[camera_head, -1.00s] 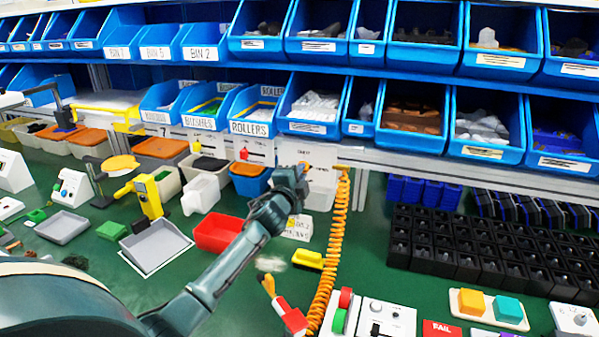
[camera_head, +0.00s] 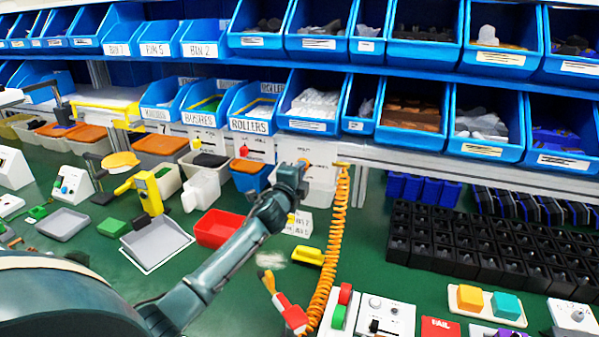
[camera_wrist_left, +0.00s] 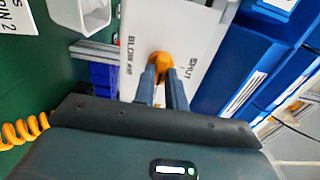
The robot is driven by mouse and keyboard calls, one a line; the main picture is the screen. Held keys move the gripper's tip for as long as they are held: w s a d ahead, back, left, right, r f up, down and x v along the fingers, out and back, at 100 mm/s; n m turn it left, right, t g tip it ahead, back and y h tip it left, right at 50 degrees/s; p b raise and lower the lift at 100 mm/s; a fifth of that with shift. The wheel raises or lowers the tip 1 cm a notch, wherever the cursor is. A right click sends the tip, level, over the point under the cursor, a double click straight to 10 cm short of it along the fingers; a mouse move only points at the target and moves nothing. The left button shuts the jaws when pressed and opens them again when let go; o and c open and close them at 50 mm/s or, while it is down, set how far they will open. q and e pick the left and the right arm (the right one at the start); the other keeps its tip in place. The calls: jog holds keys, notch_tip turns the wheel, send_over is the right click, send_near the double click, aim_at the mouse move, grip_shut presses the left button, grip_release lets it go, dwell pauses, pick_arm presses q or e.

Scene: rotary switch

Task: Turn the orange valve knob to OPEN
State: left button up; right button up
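The orange valve knob (camera_wrist_left: 160,62) sits on a white panel (camera_wrist_left: 190,30) in the left wrist view. The panel reads BLOW AIR on the left and SHUT at the knob's right. My left gripper (camera_wrist_left: 161,72) has a finger on each side of the knob, with the tips against it. In the head view my left gripper (camera_head: 300,168) reaches the white panel (camera_head: 318,152) under the shelf and hides most of the knob. No OPEN label is readable. My right gripper is not in view.
A coiled orange hose (camera_head: 335,235) hangs just right of my arm. Blue bins (camera_head: 310,105) overhang the panel. A red bin (camera_head: 218,229) and a yellow block (camera_head: 309,257) lie on the green bench near my forearm.

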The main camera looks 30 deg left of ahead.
pick_arm(q)
jog(key=o, duration=0.5)
jog(key=shift+c, duration=0.2)
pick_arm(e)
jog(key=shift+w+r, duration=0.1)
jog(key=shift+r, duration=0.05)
pick_arm(q)
jog(key=b+v, duration=0.1)
jog(key=v, duration=1.2)
jog(key=shift+b, duration=0.3)
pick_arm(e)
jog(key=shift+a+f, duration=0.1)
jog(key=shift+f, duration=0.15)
pick_arm(q)
jog(key=shift+s+f, duration=0.1)
jog(key=shift+s, duration=0.05)
